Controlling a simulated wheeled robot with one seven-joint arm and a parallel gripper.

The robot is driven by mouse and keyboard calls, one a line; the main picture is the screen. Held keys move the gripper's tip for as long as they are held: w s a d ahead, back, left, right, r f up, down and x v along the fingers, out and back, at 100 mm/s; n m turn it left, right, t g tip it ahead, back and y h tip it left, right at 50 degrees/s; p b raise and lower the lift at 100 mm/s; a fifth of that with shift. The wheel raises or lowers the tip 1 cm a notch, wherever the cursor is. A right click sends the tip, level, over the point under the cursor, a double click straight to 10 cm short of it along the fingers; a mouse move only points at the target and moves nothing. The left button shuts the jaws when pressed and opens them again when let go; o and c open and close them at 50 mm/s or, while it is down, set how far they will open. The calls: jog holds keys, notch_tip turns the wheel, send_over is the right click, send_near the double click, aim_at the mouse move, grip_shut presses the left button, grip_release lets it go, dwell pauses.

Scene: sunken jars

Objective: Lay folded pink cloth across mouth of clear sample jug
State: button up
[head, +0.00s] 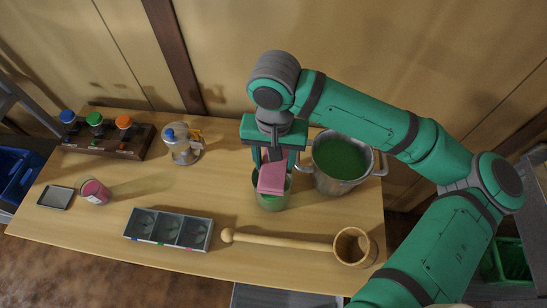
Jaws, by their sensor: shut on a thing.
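My gripper (272,162) points down at the right of the middle of the table, shut on the folded pink cloth (272,179). The cloth is a small pink block. It appears over the mouth of a clear vessel with green contents (270,202), which looks like the sample jug. The cloth hides much of the vessel's mouth. I cannot tell whether the cloth touches the rim or hangs just above it.
A metal pot of green liquid (340,160) stands close on the right. A wooden ladle (290,241) and a compartmented tray (168,230) lie in front. A clear container with an orange handle (183,145), a pink-filled cup (96,191) and a rack (107,140) stand left.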

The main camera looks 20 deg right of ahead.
aim_at(273, 168)
jog(key=shift+w+a+f, duration=0.1)
jog(key=shift+w+f, duration=0.05)
jog(key=shift+f, duration=0.6)
jog(key=shift+w+a+f, duration=0.1)
jog(key=shift+w+f, duration=0.05)
jog(key=shift+f, duration=0.6)
jog(key=shift+s, duration=0.1)
jog(key=o, duration=1.1)
jog(key=shift+d, duration=0.1)
jog(key=shift+o, duration=0.2)
jog(key=shift+s, duration=0.1)
jog(key=shift+r, duration=0.1)
notch_tip(273, 168, up, 11)
jog(key=shift+f, duration=0.2)
